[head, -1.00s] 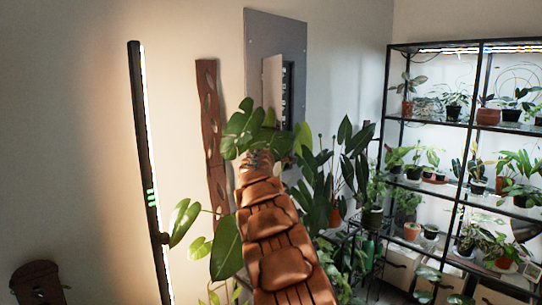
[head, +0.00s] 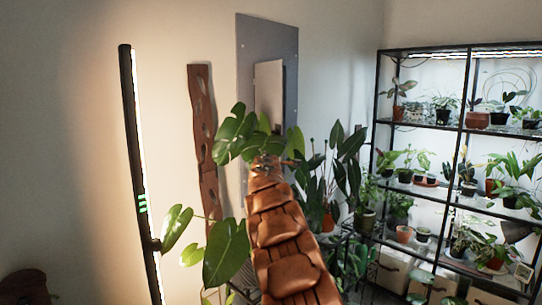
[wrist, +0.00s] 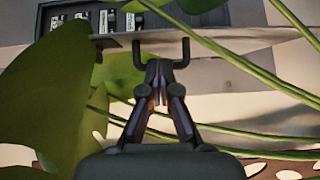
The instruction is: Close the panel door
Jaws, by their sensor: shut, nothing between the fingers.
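The grey panel (head: 246,80) hangs on the wall, with its pale door (head: 268,85) standing ajar. In the wrist view the door's pale edge (wrist: 225,40) crosses near the top, with the dark recess and a row of breakers (wrist: 108,20) beyond it. A dark U-shaped handle (wrist: 186,52) projects from the door. My gripper (wrist: 158,68) is shut and empty, its tips at the handle's middle; I cannot tell whether they touch. In the head view leaves and my arm hide the fingertips and the panel's lower part.
Large green leaves (head: 237,132) hang around my arm's end, and a leaf (wrist: 45,95) and stems cross the wrist view. A lit lamp pole (head: 133,150) and a wooden plank (head: 203,140) are at left. A plant shelf (head: 459,130) stands at right.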

